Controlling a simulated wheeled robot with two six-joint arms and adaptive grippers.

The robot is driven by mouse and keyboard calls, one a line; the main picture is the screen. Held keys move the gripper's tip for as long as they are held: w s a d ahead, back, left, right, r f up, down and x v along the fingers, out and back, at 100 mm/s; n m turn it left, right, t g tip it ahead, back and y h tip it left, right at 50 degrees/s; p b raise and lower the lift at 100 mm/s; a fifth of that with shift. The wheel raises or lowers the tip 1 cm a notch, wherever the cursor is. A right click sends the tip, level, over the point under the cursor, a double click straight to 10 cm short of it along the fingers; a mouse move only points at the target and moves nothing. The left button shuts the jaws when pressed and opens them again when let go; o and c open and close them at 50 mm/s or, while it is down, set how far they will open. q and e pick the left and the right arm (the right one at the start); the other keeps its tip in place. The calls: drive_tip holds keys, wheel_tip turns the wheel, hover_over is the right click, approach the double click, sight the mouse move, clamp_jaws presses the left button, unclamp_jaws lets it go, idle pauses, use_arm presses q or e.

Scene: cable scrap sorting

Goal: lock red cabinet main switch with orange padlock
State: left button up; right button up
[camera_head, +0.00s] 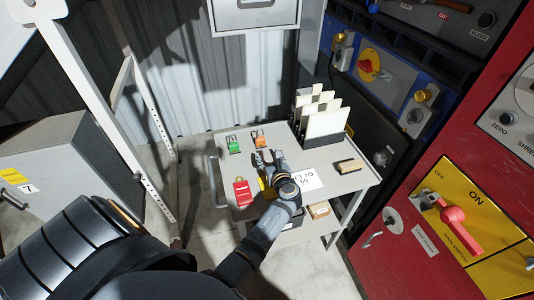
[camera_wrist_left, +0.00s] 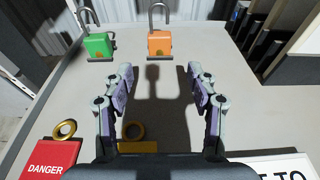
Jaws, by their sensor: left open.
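My left gripper (camera_head: 267,158) is open above the cart. In the wrist view, the padlock is beyond the gap between its fingertips (camera_wrist_left: 160,72), with nothing between them. The red cabinet (camera_head: 407,255) stands at the right. Its main switch (camera_head: 460,226) has a red handle on a yellow plate marked ON and OFF. My right gripper is not in view.
A green padlock (camera_head: 233,145) lies left of the orange one. A red danger tag (camera_head: 243,192) and a partly hidden yellow item (camera_wrist_left: 137,146) are nearer. A rack of pale panels (camera_head: 324,122) and a small block (camera_head: 350,166) occupy the cart's right side. A blue panel (camera_head: 384,76) stands behind.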

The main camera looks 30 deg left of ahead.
sight(261, 143)
use_arm(q)
drive_tip(key=shift+b+x, duration=0.5)
drive_tip(key=shift+x, duration=0.55)
drive_tip(key=b+x, duration=0.1)
drive_tip(key=x, duration=0.1)
drive_tip(key=b+x, duration=0.1)
drive_tip(key=x, duration=0.1)
drive_tip(key=shift+f, duration=0.25)
drive_tip(key=x, duration=0.3)
drive_tip(key=shift+b, duration=0.4)
drive_tip(key=shift+w+a+f, duration=0.1)
drive_tip(key=shift+w+a, duration=0.25)
drive_tip(key=shift+a, duration=0.1)
drive_tip(key=shift+w+a, duration=0.2)
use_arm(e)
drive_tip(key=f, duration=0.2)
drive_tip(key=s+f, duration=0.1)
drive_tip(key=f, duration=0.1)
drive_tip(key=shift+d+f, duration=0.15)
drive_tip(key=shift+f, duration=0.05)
use_arm(q)
drive_tip(key=c, duration=0.9)
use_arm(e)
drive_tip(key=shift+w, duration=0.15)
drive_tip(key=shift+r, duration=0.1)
